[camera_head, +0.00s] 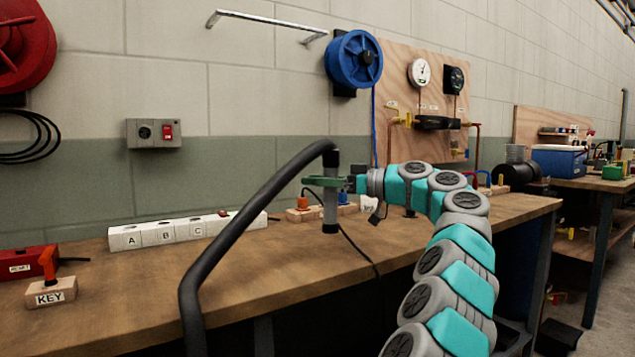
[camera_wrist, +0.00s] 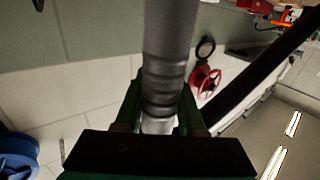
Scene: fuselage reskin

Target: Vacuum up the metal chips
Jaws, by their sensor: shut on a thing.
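My gripper (camera_head: 326,181) is shut on a grey vacuum wand (camera_head: 330,209) with dark ends. The wand stands nearly upright in the head view, its lower end in front of the wooden workbench (camera_head: 232,268); I cannot tell its height above the top. A thick black hose (camera_head: 245,218) arches from its upper end down to the lower left. In the wrist view, the green fingers (camera_wrist: 160,105) close on both sides of the grey wand (camera_wrist: 168,45). I cannot make out any metal chips in either view.
On the bench are a white block strip marked A, B, C (camera_head: 187,230), a KEY block (camera_head: 50,291) with an orange handle, and a red box (camera_head: 28,262). A thin black cable crosses the bench near the wand. A gauge board (camera_head: 428,75) stands behind. The bench's front middle is clear.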

